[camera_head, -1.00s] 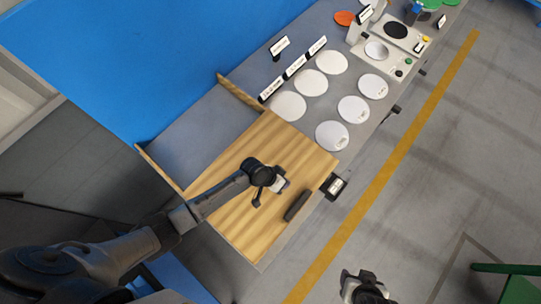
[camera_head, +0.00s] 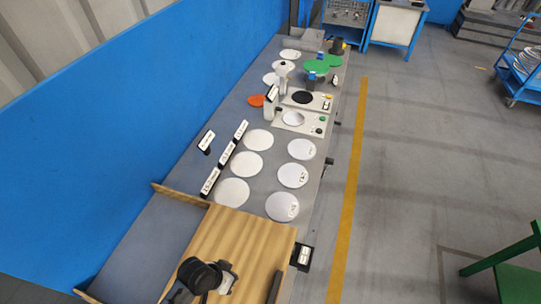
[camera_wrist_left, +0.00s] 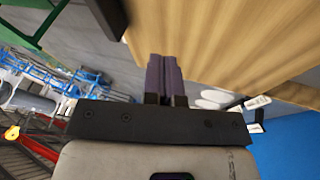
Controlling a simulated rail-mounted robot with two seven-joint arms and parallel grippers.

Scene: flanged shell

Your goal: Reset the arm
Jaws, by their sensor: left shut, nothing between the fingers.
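My left gripper (camera_head: 226,282) hangs over the wooden board at the bottom of the head view. Its arm is mostly cut off by the lower edge. In the left wrist view its two dark fingers (camera_wrist_left: 164,78) lie together, shut with nothing between them. The wooden board (camera_head: 235,245) fills the upper part of the wrist view.
White discs (camera_head: 245,164) stand in rows on the grey bench (camera_head: 215,125), with label signs (camera_head: 226,152) beside them. Beyond are a two-pad device (camera_head: 302,122), an orange disc (camera_head: 256,101) and green discs (camera_head: 322,64). A dark bar (camera_head: 274,288) lies on the board. A blue wall (camera_head: 110,140) runs along the left.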

